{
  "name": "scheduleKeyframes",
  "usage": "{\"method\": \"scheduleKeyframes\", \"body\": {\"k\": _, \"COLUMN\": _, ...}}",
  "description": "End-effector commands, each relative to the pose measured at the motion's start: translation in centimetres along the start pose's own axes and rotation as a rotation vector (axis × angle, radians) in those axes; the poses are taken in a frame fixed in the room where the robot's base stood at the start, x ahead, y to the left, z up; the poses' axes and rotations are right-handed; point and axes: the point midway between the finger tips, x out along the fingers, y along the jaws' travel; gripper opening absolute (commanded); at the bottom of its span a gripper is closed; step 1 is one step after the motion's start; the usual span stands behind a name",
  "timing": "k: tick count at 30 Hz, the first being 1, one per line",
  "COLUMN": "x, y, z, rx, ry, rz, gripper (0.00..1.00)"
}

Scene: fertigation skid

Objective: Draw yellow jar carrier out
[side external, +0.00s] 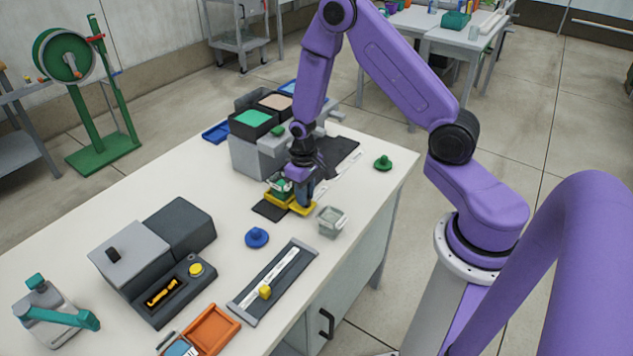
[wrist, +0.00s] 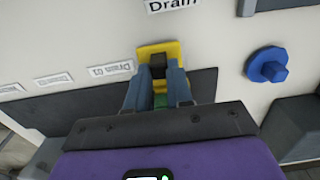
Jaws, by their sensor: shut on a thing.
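The yellow jar carrier (side external: 302,209) is at the front of the grey unit, low over the white table. In the wrist view its yellow end plate (wrist: 173,48) shows beyond my fingertips, with a dark grip piece (wrist: 158,66) between them. My gripper (side external: 298,197) points down and is shut on the carrier; it also shows in the wrist view (wrist: 158,72). A green-topped jar (side external: 279,184) sits at the carrier's left part, beside my fingers. My gripper hides part of the carrier, and I cannot tell how much of it is inside the unit.
The grey unit (side external: 247,158) with coloured bins stands behind. A clear jar (side external: 331,221) is close at the right. A blue knob (side external: 257,237) and a slider panel (side external: 273,284) lie nearer the front. A green knob (side external: 383,162) is at the right edge.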

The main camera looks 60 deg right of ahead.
Motion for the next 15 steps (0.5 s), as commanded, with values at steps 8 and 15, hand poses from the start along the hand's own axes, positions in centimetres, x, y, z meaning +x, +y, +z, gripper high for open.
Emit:
{"method": "scheduleKeyframes", "body": {"k": 8, "x": -0.1, "y": -3.5, "z": -0.1, "rx": -0.001, "ry": 0.003, "rz": 0.000, "gripper": 0.00}}
{"method": "scheduleKeyframes", "body": {"k": 15, "x": -0.1, "y": -3.9, "z": -0.1, "rx": 0.000, "ry": 0.003, "rz": -0.001, "gripper": 0.00}}
